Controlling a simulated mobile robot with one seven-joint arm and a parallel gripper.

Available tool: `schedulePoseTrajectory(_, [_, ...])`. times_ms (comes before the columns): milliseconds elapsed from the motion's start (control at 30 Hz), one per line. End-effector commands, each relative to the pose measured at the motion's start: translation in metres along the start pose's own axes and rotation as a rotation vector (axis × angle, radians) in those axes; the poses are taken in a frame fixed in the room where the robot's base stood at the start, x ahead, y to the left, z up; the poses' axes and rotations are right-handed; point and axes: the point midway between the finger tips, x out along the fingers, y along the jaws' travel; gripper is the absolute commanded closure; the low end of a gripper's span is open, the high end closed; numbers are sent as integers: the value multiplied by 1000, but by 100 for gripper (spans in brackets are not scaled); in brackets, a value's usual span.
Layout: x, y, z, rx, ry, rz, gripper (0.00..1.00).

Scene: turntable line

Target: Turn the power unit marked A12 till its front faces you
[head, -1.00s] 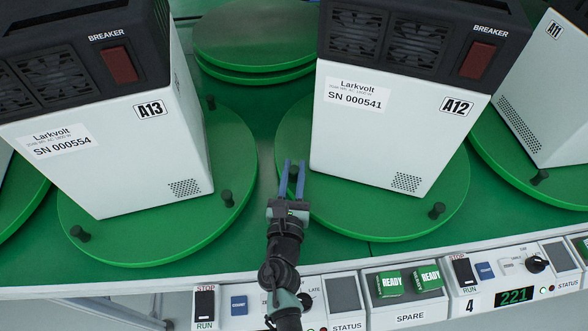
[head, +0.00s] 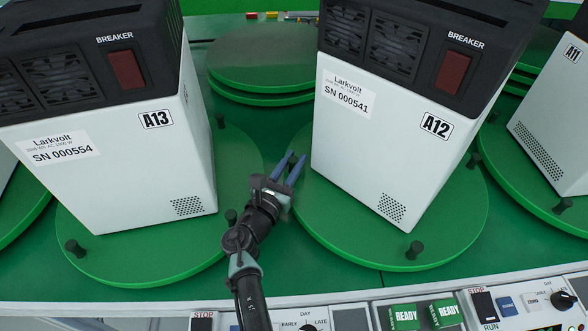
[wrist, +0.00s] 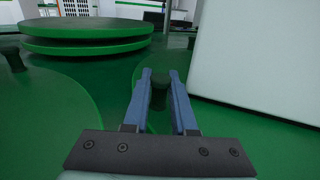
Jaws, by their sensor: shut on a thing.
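The power unit marked A12 (head: 375,150) is a white box with a black top, standing on a round green turntable (head: 455,235). Its face with fans, red breaker switch, serial label and A12 tag is turned toward the lower left in the head view; a plain side shows at right. My gripper (head: 285,168) is at the turntable's left edge, shut on a dark upright peg (wrist: 158,94) there. In the wrist view the peg stands between the blue fingers, and the unit's white wall (wrist: 265,70) rises to the right.
Unit A13 (head: 120,160) stands on its own turntable (head: 150,265) at left, close to my arm. Unit A11 (head: 560,130) is at right. An empty green turntable (head: 270,55) lies behind. A control panel (head: 450,310) runs along the front edge.

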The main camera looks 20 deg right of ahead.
Motion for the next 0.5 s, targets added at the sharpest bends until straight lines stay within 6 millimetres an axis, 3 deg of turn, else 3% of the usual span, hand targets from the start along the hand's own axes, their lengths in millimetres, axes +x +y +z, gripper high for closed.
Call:
schedulePoseTrajectory(167, [-1, 0, 0, -1, 1, 1, 100])
schedulePoseTrajectory(200, [-1, 0, 0, -1, 1, 1, 68])
schedulePoseTrajectory(233, [-1, 0, 0, 0, 1, 1, 63])
schedulePoseTrajectory(500, [-1, 0, 0, 0, 0, 1, 63])
